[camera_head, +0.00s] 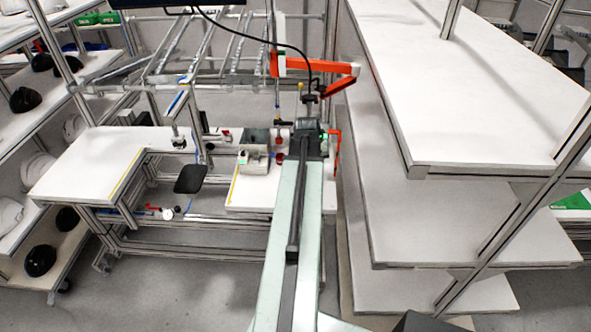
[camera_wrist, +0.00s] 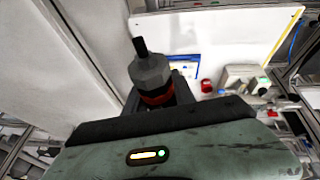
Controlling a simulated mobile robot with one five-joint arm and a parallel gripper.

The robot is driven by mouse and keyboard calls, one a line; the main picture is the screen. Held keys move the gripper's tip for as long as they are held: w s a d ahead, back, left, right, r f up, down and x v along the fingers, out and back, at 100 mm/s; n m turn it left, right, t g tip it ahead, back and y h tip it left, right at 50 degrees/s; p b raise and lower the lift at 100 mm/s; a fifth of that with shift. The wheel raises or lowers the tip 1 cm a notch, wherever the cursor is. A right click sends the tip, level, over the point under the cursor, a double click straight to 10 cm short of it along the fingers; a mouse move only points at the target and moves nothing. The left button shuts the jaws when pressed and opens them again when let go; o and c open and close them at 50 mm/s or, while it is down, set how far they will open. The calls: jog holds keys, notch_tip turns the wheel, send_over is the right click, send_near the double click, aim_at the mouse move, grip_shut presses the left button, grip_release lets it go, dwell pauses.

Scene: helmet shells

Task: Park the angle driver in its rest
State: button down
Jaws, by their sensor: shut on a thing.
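The angle driver (camera_wrist: 152,72) shows in the wrist view as a grey faceted body with a black stub on top and a red-orange ring below. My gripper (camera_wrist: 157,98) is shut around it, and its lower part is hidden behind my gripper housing. In the head view my gripper (camera_head: 308,122) is at the far end of my arm, over the right end of the workbench. A dark part with a black cable (camera_head: 311,98) stands just above it. I cannot tell for certain which fixture is the rest.
A white workbench (camera_head: 85,165) lies ahead to the left. An orange jointed arm (camera_head: 312,67) hangs over the bench's right end. Small grey boxes (camera_head: 253,155) sit left of my gripper. White shelves (camera_head: 480,100) stand close on the right. Floor (camera_head: 190,290) is clear at front left.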

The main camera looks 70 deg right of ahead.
jog(key=s+a, duration=0.2)
jog(key=s, duration=0.4)
jog(key=shift+a, duration=0.2)
jog(key=shift+s, duration=0.1)
jog(key=s+d, duration=0.3)
jog(key=d, duration=0.2)
jog(key=shift+d, duration=0.25)
jog(key=shift+s, duration=0.1)
jog(key=shift+c, duration=1)
grip_release()
